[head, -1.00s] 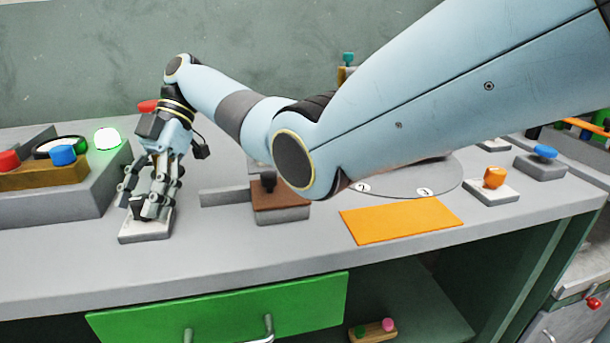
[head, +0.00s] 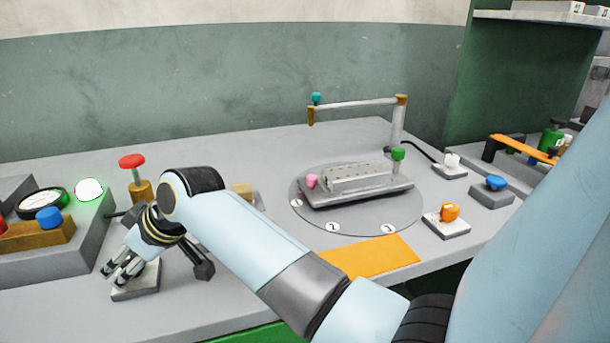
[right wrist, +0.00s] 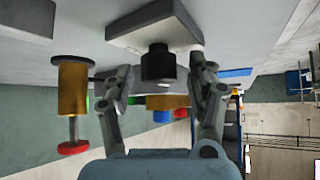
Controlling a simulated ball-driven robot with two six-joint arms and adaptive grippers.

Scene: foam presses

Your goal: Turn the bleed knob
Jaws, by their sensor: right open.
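A black knob (right wrist: 158,66) on a pale square base (right wrist: 135,32) shows in the right wrist view; no label tells whether it is the bleed knob. My right gripper (right wrist: 160,84) is open, one finger on each side of the knob, with a gap visible on both sides. In the head view my right gripper (head: 119,272) is tilted over the same pale base (head: 136,293) at the bench's front left, and its fingers hide the knob. My left gripper is not in view.
A red-capped brass post (head: 138,178) stands just behind the gripper. A grey console (head: 88,240) with a lit lamp (head: 89,190) is at left. A round turntable (head: 405,212), an orange sheet (head: 375,258) and an orange knob (head: 449,212) lie to the right.

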